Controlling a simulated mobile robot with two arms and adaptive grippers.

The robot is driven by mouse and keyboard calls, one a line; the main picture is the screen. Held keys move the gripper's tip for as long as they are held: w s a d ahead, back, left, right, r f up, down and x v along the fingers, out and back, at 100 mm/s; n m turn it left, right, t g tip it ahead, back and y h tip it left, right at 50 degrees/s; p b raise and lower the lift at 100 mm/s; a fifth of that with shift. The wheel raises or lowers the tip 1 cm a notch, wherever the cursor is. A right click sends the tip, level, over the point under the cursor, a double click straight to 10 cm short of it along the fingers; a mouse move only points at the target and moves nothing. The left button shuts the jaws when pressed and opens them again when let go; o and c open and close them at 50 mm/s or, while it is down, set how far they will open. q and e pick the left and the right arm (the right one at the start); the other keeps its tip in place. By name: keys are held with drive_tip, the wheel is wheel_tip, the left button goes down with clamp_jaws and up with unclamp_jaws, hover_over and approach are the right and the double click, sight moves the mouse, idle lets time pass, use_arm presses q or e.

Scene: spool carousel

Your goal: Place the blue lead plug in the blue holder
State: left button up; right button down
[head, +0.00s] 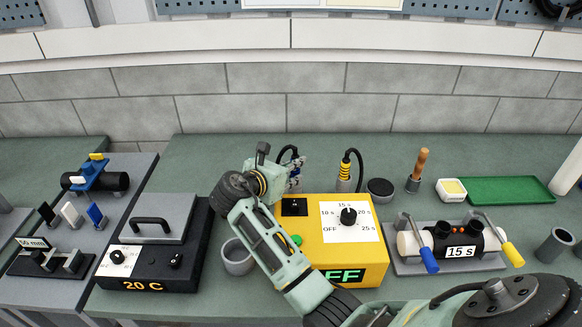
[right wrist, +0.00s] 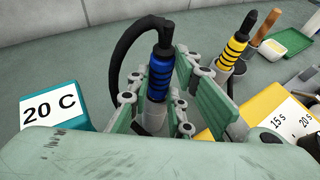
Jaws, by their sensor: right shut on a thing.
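The blue lead plug (right wrist: 160,73) shows in the right wrist view, upright, with a blue ribbed body and a black cable arching from its top. My right gripper (right wrist: 158,100) is shut on it, with fingers on both sides. A grey cylindrical part (right wrist: 151,119) lies below the blue body; I cannot tell whether it is the holder or the plug's own end, nor whether the plug is seated. In the head view my right gripper (head: 294,174) is behind the yellow box and hides most of the plug; the black cable (head: 288,151) shows above. My left gripper is out of view.
A yellow-banded plug (head: 345,172) stands upright to the right, beside a dark round pot (head: 380,189). The yellow timer box (head: 363,270) stands in front, under my right arm. A hot plate (head: 150,250) and grey cup (head: 237,260) are to the left.

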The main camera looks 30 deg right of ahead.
drive_tip(key=shift+s+f, duration=0.15)
drive_tip(key=shift+f, duration=0.25)
drive_tip(key=c, duration=1.6)
unclamp_jaws()
drive_tip(key=shift+f, duration=0.35)
drive_tip(key=shift+r+b, duration=0.25)
drive_tip(key=shift+b, duration=0.05)
drive_tip(key=v, duration=0.6)
drive_tip(key=r+b+v, duration=0.1)
drive_tip(key=v, duration=0.5)
drive_tip(key=shift+r, duration=0.3)
